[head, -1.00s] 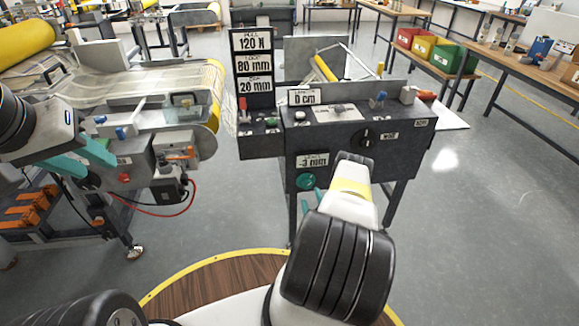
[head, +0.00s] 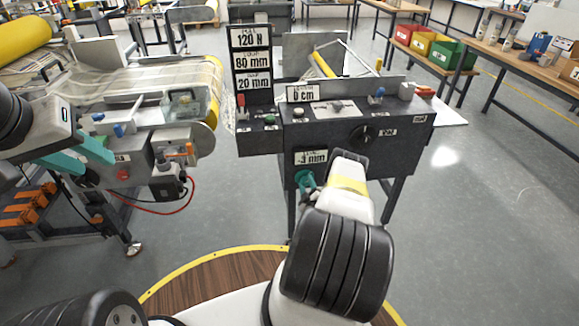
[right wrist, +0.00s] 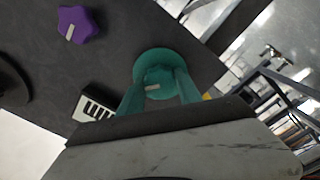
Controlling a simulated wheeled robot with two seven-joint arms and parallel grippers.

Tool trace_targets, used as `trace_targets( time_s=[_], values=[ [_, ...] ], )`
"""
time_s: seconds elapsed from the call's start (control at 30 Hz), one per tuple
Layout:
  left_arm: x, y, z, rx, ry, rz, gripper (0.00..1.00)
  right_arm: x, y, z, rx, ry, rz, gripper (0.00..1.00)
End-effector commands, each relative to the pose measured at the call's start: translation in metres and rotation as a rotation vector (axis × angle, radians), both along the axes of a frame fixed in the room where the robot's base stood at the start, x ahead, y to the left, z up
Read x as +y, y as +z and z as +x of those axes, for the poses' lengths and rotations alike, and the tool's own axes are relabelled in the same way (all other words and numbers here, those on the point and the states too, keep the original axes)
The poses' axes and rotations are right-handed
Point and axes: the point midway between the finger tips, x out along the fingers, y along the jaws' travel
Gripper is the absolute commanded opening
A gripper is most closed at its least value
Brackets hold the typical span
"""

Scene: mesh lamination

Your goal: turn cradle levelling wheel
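The levelling wheel (head: 303,178) is a round teal wheel low on the front of the dark control cabinet, under a plate that seems to read -3 mm. In the right wrist view the wheel (right wrist: 158,62) lies straight ahead, with a small pale mark near its middle. My right gripper (right wrist: 162,80) has its two teal fingers apart, one on each side of the wheel's middle; whether they touch it I cannot tell. In the head view my wrist partly hides the right gripper (head: 308,192). My left gripper (head: 88,160) is open and empty at the left.
A purple knob (right wrist: 80,24) is near the wheel in the right wrist view. The cabinet (head: 350,145) also carries a black dial (head: 363,135) and several small knobs on top. A roller machine (head: 150,110) stands at the left. The floor right of the cabinet is clear.

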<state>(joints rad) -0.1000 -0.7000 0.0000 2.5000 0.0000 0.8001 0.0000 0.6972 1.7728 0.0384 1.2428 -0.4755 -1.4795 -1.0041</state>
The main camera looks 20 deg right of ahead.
Motion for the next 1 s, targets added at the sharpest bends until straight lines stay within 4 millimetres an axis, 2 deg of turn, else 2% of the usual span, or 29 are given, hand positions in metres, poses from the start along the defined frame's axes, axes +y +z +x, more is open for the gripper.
trace_targets(
  time_s=[0.03,0.1,0.13,0.37,0.57,1.0],
  values=[
    [0.0000,0.0000,0.0000,0.000,0.000,0.000,0.36,0.0000,0.0000,-0.0001,0.000,0.000,0.000,0.18],
    [0.0000,0.0000,0.0000,0.000,0.000,0.000,0.36,0.0000,0.0000,-0.0002,0.000,0.000,0.000,0.04],
    [0.0000,0.0000,0.0000,0.000,0.000,0.000,0.36,0.0000,0.0000,-0.0002,0.000,0.000,0.000,0.01],
    [0.0000,0.0000,0.0000,0.000,0.000,0.000,0.36,0.0000,-0.0001,-0.0003,-0.005,0.000,0.020,0.01],
    [0.0000,0.0000,0.0000,0.000,0.000,0.000,0.36,-0.0001,-0.0006,-0.0005,-0.024,-0.001,0.103,0.01],
    [0.0000,0.0000,0.0000,0.000,0.000,0.000,0.36,0.0005,-0.0014,-0.0006,-0.113,-0.001,0.476,0.01]
  ],
)
